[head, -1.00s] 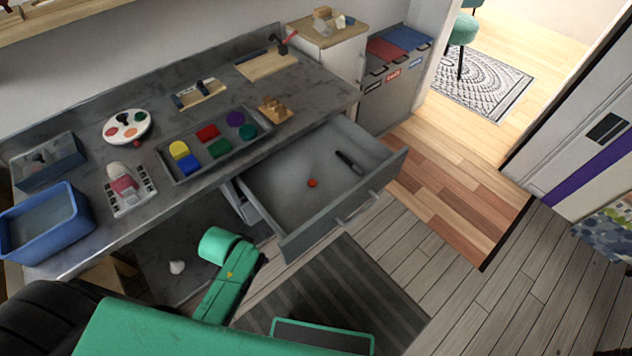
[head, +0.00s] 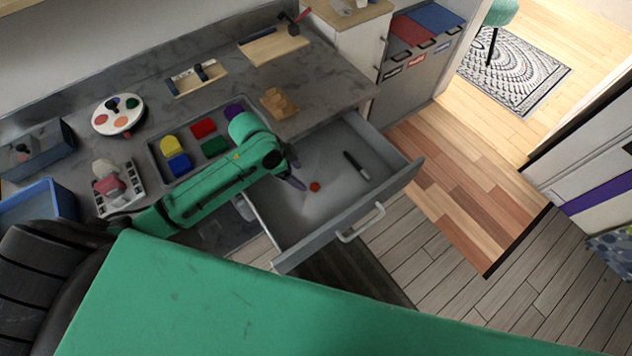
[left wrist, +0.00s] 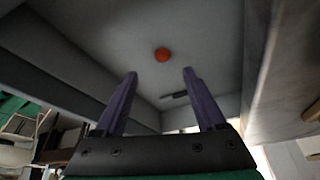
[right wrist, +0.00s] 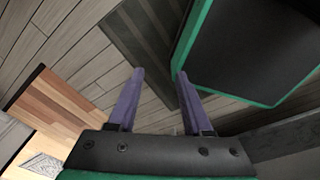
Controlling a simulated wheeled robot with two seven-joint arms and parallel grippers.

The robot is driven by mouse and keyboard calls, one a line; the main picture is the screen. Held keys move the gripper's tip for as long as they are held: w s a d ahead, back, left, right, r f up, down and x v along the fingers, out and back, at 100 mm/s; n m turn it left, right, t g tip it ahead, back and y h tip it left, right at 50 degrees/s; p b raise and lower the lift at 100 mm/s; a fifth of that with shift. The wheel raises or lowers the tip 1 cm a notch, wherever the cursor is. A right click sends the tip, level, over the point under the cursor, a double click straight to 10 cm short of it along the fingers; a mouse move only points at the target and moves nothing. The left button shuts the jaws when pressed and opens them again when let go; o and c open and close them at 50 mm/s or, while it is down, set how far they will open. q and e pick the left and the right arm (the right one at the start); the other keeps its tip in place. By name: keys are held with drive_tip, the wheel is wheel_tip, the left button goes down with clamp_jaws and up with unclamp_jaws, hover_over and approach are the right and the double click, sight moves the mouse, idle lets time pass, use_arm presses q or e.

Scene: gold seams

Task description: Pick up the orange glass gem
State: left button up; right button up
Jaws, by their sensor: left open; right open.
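The orange glass gem (head: 315,187) is a small round orange-red piece lying on the floor of the open grey drawer (head: 290,243). In the left wrist view the gem (left wrist: 162,54) shows ahead of the fingertips, roughly midway between them. My left gripper (head: 298,178) reaches over the drawer's left side, just left of the gem and apart from it. In the left wrist view its purple fingers (left wrist: 158,76) are open and empty. My right gripper (right wrist: 157,72) is open and empty over the wooden floor in the right wrist view.
A dark, pen-like object (head: 356,165) lies in the drawer to the right of the gem. The drawer's walls and front handle (head: 362,224) surround the gem. The counter holds a tray of coloured blocks (head: 160,158) and a wooden block piece (head: 279,103).

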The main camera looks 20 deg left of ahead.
sight(314, 186)
use_arm(q)
drive_tip(key=x, duration=0.3)
drive_tip(key=shift+w+f, duration=0.1)
drive_tip(key=shift+f, duration=0.1)
drive_tip(key=x, duration=0.5)
drive_tip(key=shift+w+d+f, duration=0.15)
drive_tip(key=shift+w+d, duration=0.05)
drive_tip(key=shift+f, duration=0.1)
drive_tip(key=c, duration=0.3)
clamp_jaws()
use_arm(e)
drive_tip(key=shift+w+f, duration=0.1)
drive_tip(key=shift+w, duration=0.1)
